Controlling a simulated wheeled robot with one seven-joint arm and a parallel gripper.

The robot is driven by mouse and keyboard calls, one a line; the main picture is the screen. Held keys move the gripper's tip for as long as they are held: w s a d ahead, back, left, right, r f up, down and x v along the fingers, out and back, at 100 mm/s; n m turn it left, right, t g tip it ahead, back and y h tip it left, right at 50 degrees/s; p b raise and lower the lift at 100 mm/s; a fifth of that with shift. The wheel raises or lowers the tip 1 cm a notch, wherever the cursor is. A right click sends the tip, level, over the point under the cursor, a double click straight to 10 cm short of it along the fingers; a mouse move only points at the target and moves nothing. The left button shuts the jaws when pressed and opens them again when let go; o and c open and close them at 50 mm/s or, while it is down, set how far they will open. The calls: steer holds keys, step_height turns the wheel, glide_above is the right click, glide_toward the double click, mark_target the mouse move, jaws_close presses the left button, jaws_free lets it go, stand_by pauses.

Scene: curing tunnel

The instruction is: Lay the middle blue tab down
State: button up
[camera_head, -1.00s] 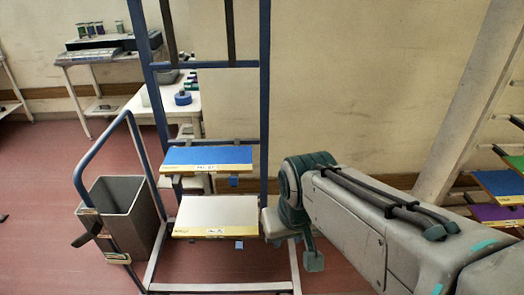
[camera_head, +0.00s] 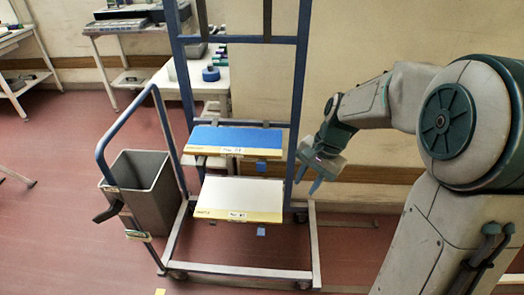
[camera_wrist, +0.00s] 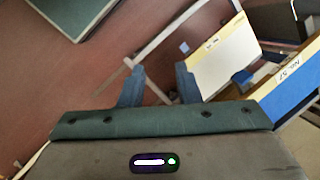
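One small blue tab (camera_head: 261,167) hangs below the front edge of the blue board (camera_head: 238,138). Another blue tab (camera_head: 261,232) hangs below the front edge of the white board (camera_head: 240,194). They also show in the wrist view, the upper tab (camera_wrist: 242,77) beside the blue board (camera_wrist: 290,95) and the lower tab (camera_wrist: 184,47) beside the white board (camera_wrist: 225,62). I cannot tell which is the middle one. My gripper (camera_head: 308,180) is open and empty, right of the rack and apart from both tabs. Its blue fingers (camera_wrist: 159,86) also show in the wrist view.
The boards sit on a blue-framed wheeled rack (camera_head: 300,75); its right post stands close to my gripper. A grey bin (camera_head: 148,195) stands at its left. Tables (camera_head: 125,25) stand behind. The floor in front of the rack is mostly clear.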

steer(key=w+a+f+m+y+b, duration=0.1)
steer(key=w+f+m+y, duration=0.2)
steer(key=w, duration=0.2)
steer(key=w+a+f+m+y, duration=0.1)
steer(key=w+f+m+y, duration=0.2)
steer(key=w, duration=0.3)
steer(key=m+t+y, duration=0.1)
steer(key=m+y, duration=0.3)
steer(key=m, duration=0.1)
glide_toward(261, 163)
steer(key=x, duration=1)
steer(key=shift+f, duration=0.3)
jaws_close()
